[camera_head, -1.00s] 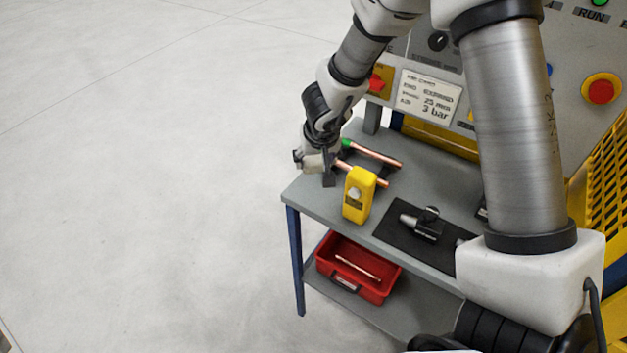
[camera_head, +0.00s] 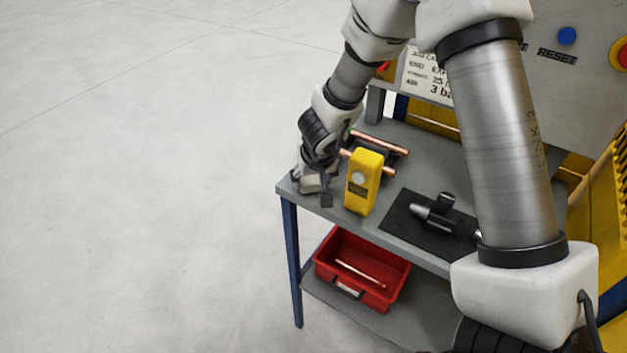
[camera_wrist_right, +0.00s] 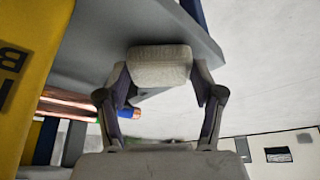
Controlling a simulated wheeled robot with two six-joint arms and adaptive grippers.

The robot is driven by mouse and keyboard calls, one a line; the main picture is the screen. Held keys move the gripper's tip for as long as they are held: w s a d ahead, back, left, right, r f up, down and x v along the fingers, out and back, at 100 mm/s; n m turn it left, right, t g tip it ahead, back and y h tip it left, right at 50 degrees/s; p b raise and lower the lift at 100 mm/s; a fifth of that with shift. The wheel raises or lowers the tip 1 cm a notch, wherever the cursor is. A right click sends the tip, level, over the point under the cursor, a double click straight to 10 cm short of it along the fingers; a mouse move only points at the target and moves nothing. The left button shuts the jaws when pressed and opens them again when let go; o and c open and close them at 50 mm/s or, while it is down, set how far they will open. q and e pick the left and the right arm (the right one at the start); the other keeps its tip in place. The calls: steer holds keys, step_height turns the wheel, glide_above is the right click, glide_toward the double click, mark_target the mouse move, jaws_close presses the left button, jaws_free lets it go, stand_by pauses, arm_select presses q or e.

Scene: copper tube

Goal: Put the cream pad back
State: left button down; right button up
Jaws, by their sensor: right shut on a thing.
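The cream pad (camera_wrist_right: 160,66) is a pale, textured block with rounded edges, held between the two fingers of my right gripper (camera_wrist_right: 160,92) in the right wrist view. In the head view my right gripper (camera_head: 318,196) is low over the near left corner of the grey bench top (camera_head: 305,204), and the pad (camera_head: 309,184) is partly hidden by the gripper. I cannot tell whether the pad touches the bench. My left gripper is not in view.
A yellow block-shaped device (camera_head: 363,184) stands close right of the gripper. Copper tubes (camera_head: 385,144) lie behind it. A black mat (camera_head: 403,222) with a dark metal tool (camera_head: 434,212) is to the right. A red bin (camera_head: 392,288) holding a copper tube sits on the lower shelf.

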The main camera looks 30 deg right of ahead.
steer(key=shift+f, duration=0.2)
steer(key=o, duration=1.1)
steer(key=shift+w, duration=0.1)
steer(key=shift+r, duration=0.35)
steer(key=p+v, duration=0.6)
steer(key=v, duration=0.5)
steer(key=shift+r+p, duration=0.35)
steer(key=shift+p, duration=0.05)
